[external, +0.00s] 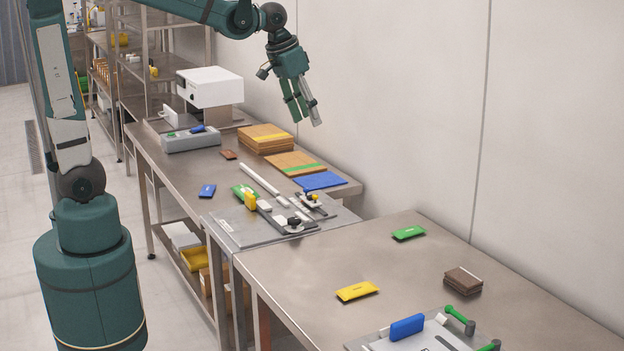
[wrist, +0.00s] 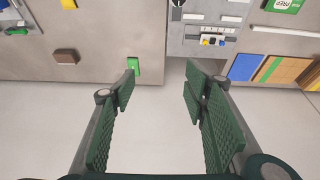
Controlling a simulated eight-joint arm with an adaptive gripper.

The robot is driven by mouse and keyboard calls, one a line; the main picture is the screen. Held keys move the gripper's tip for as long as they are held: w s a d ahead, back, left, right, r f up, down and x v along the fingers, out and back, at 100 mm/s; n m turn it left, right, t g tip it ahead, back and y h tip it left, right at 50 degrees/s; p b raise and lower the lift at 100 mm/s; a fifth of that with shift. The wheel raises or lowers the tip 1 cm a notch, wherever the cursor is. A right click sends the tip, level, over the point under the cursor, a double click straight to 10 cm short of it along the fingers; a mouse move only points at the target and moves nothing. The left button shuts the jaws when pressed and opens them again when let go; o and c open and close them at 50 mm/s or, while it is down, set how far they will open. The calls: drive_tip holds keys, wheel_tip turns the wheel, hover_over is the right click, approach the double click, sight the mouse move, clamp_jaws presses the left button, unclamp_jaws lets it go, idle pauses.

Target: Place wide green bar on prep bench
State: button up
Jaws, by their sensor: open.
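A green bar (external: 408,233) lies flat on the nearer steel bench, close to its wall-side edge. It also shows in the wrist view (wrist: 133,66), just beyond my left finger. A green plate marked PREP (wrist: 285,5) lies on the farther steel bench, which I take as the prep bench (external: 180,150); the plate also shows in the external view (external: 244,190). My gripper (external: 303,110) is open and empty, raised above the benches near the wall.
A yellow bar (external: 357,291), a brown block (external: 463,280) and a blue block (external: 407,327) on a fixture are on the nearer bench.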

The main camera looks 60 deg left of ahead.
drive_tip(key=s+a+f+t, duration=0.1)
drive_tip(key=s+a+f, duration=0.1)
drive_tip(key=s, duration=0.9)
drive_tip(key=s+a+f+t, duration=0.2)
drive_tip(key=s+a, duration=0.2)
drive_tip(key=s, duration=0.8)
drive_tip(key=shift+s+f, duration=0.15)
drive_tip(key=shift+s, duration=0.15)
